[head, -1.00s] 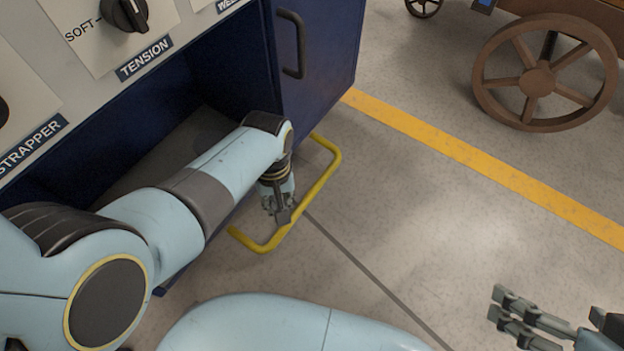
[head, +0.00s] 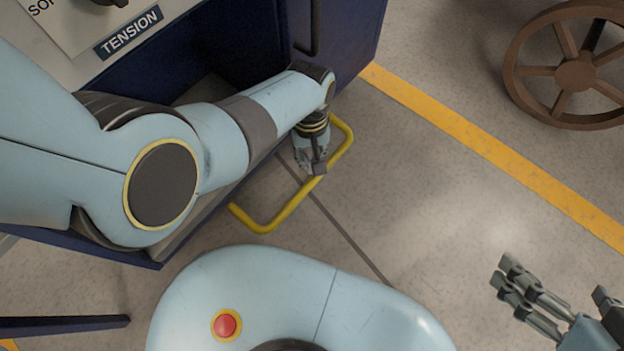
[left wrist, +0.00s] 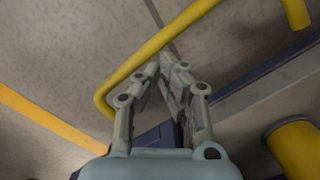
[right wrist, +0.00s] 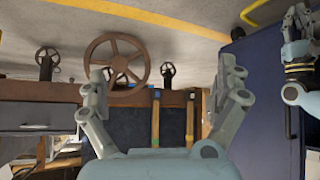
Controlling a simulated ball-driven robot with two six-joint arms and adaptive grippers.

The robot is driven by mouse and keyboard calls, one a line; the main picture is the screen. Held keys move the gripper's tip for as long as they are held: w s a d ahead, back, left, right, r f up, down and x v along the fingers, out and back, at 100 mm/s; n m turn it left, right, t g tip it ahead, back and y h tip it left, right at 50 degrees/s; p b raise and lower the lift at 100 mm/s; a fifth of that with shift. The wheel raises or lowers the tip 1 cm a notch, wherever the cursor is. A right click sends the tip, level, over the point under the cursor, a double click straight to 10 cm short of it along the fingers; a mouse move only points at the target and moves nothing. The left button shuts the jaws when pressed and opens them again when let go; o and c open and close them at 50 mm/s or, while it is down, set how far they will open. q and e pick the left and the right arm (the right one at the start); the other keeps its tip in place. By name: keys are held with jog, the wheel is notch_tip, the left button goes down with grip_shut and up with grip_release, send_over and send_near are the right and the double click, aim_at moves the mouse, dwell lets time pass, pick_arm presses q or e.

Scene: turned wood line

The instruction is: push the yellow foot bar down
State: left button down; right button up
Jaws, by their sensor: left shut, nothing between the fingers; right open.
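The yellow foot bar (head: 284,211) is a bent yellow tube sticking out low from the blue machine, just above the floor. My left gripper (head: 317,170) is shut and empty, pointing down at the bar's outer run. In the left wrist view its closed fingertips (left wrist: 172,62) lie close beside the yellow bar (left wrist: 150,48); I cannot tell whether they touch it. My right gripper (head: 520,285) is open and empty at the lower right, far from the bar. In the right wrist view its fingers (right wrist: 168,85) are spread wide.
The blue machine cabinet (head: 345,40) has a dark door handle and a panel labelled TENSION (head: 128,32). A yellow floor line (head: 490,150) runs across open concrete.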

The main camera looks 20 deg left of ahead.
aim_at(311, 178)
pick_arm(q)
jog(key=shift+s+f+b, duration=0.2)
jog(key=shift+f+b, duration=0.4)
jog(key=shift+f, duration=0.4)
notch_tip(311, 178, down, 2)
jog(key=shift+s+d+f+b, duration=0.1)
jog(key=shift+f+b, duration=0.15)
jog(key=shift+b, duration=0.9)
jog(key=shift+f+b, duration=0.7)
jog(key=shift+f, duration=0.15)
pick_arm(e)
jog(key=w+a+r+n+t+y, duration=0.1)
jog(key=w+r+t, duration=0.3)
jog(key=r, duration=0.3)
jog(key=w+a+r+t+y, duration=0.1)
jog(key=w+r+t, duration=0.4)
jog(key=r+t, duration=0.2)
jog(key=shift+a+r+n, duration=0.15)
jog(key=shift+r+n, duration=0.25)
jog(key=shift+r, duration=0.15)
